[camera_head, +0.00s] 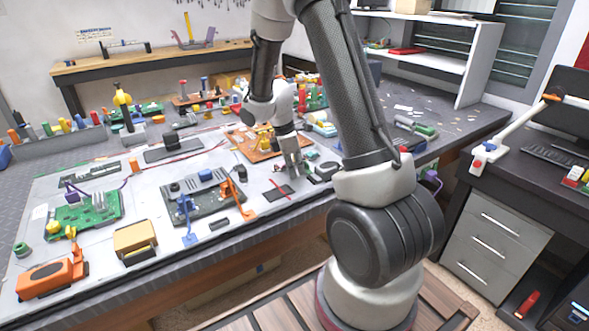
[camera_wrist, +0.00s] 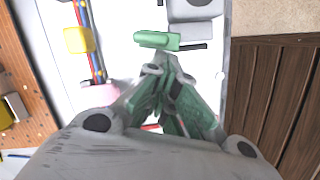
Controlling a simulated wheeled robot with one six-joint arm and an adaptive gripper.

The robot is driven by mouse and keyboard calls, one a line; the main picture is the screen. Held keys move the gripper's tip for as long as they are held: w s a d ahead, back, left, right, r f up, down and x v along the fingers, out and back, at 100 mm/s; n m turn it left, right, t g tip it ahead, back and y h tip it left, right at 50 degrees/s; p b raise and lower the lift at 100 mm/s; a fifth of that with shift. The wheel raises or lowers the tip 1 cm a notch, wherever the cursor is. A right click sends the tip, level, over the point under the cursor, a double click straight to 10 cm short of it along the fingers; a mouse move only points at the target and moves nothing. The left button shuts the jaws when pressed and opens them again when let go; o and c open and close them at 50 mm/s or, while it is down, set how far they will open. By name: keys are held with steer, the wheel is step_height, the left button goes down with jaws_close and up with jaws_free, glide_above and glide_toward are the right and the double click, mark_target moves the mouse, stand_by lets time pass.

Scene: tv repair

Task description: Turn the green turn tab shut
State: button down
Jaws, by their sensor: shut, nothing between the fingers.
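The green turn tab (camera_wrist: 157,40) is a pale green bar near the top middle of the wrist view, lying roughly crosswise. A thin black bar (camera_wrist: 193,47) shows at its right end. My gripper (camera_wrist: 165,70) is shut and empty, its fingertips just below the tab in the wrist view. I cannot tell whether they touch it. In the head view my gripper (camera_head: 293,173) points down near the front edge of the white work mat. A small green piece (camera_head: 311,155) shows beside it, perhaps the tab.
A grey block (camera_wrist: 195,9) stands beyond the tab. Colored wires and a yellow block (camera_wrist: 79,40) lie to its left. In the head view a black pad with a red stick (camera_head: 279,192) and an orange board (camera_head: 258,144) are near my gripper.

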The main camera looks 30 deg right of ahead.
steer(key=shift+s+d+n+t, duration=0.2)
steer(key=shift+s+n, duration=0.15)
steer(key=shift+n, duration=0.5)
steer(key=shift+s+d+n+t, duration=0.1)
steer(key=shift+s+n+t, duration=0.15)
steer(key=shift+n, duration=0.6)
steer(key=shift+s, duration=0.15)
steer(key=shift+s+d, duration=0.15)
steer(key=shift+s, duration=0.1)
